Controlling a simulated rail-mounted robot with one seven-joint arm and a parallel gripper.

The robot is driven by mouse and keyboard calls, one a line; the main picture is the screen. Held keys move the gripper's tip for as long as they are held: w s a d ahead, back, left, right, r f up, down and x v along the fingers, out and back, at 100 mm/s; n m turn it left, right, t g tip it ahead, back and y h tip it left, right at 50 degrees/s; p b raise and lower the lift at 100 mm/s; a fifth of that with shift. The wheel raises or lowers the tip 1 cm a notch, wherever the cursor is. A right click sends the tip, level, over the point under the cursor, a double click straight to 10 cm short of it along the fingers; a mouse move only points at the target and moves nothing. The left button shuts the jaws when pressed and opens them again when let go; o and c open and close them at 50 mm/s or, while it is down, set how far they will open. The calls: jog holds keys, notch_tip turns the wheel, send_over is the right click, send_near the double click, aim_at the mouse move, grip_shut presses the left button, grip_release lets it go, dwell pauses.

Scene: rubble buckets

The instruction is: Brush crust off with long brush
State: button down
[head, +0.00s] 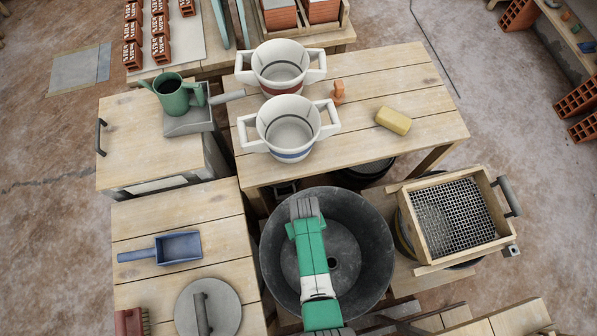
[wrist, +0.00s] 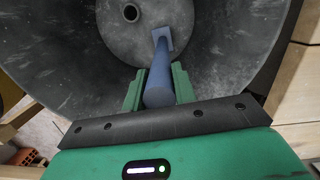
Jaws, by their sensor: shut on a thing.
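My gripper (wrist: 160,90) is shut on the blue-grey handle of the long brush (wrist: 160,72) in the wrist view. The brush points down into the large dark grey tub (wrist: 235,45), and its small squarish far end shows near the tub's floor. I cannot tell whether it touches. In the head view my green and white arm hangs over this tub (head: 374,240) and hides the brush. The tub has a round hole in its floor and faint pale marks on its inner wall. I cannot tell any crust apart from these marks.
Behind the tub is a wooden table (head: 420,85) with two white two-handled buckets (head: 290,130) and a yellow sponge (head: 393,121). A framed sieve (head: 450,217) stands right. A blue scoop (head: 165,248), a round grey float (head: 222,300) and a red brush (head: 130,322) lie left.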

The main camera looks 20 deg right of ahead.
jog(key=shift+d, duration=0.45)
jog(key=d, duration=0.4)
jog(key=shift+s+f+b, duration=0.15)
jog(key=shift+s+b, duration=0.1)
jog(key=shift+b, duration=0.15)
notch_tip(320, 180, up, 14)
jog(key=p, duration=1.3)
